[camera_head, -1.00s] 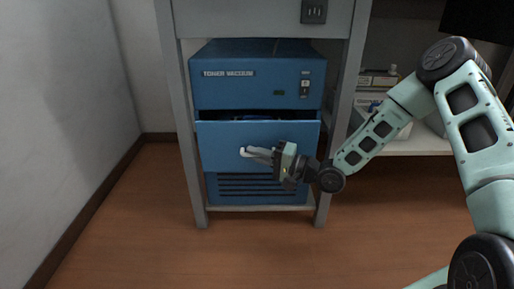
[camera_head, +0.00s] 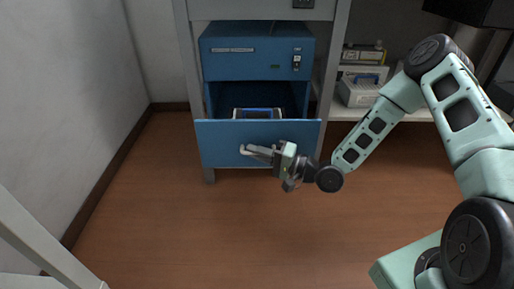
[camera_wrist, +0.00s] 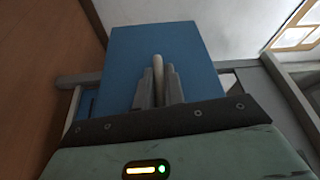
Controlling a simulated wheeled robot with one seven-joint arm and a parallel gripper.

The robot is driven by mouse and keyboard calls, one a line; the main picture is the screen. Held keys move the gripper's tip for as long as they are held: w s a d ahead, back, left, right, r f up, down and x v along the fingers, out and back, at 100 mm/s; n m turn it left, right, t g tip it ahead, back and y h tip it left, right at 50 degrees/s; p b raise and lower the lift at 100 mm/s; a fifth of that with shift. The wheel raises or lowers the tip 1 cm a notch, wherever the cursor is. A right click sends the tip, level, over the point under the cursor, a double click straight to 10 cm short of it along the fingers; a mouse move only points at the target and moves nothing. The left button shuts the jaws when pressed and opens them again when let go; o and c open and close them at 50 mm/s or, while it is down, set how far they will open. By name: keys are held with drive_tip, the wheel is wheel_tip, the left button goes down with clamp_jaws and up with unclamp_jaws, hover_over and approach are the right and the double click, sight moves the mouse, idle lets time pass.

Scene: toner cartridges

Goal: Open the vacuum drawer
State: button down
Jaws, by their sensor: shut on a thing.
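The blue toner vacuum (camera_head: 257,52) stands in a grey frame in the head view. Its drawer (camera_head: 222,143) is pulled well out toward me, and its open inside shows behind the blue front. A grey and blue item (camera_head: 257,113) lies in the drawer. My gripper (camera_head: 262,152) is at the drawer front, shut on the pale handle (camera_head: 244,149). In the wrist view my fingers (camera_wrist: 158,88) close around the handle (camera_wrist: 158,65) against the blue drawer front (camera_wrist: 190,45). The handle's grasped part is hidden by the fingers.
A shelf (camera_head: 350,114) to the right holds a grey box (camera_head: 360,92) and other items. A dark box edge (camera_head: 470,10) is at the top right. A wall is on the left. The wooden floor before the drawer is clear.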

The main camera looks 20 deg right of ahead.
drive_tip(key=shift+d, duration=0.1)
drive_tip(key=c, duration=1.5)
unclamp_jaws()
drive_tip(key=p+v, duration=0.6)
drive_tip(key=v, duration=1.1)
drive_tip(key=shift+s, duration=0.2)
drive_tip(key=shift+d+f, duration=0.1)
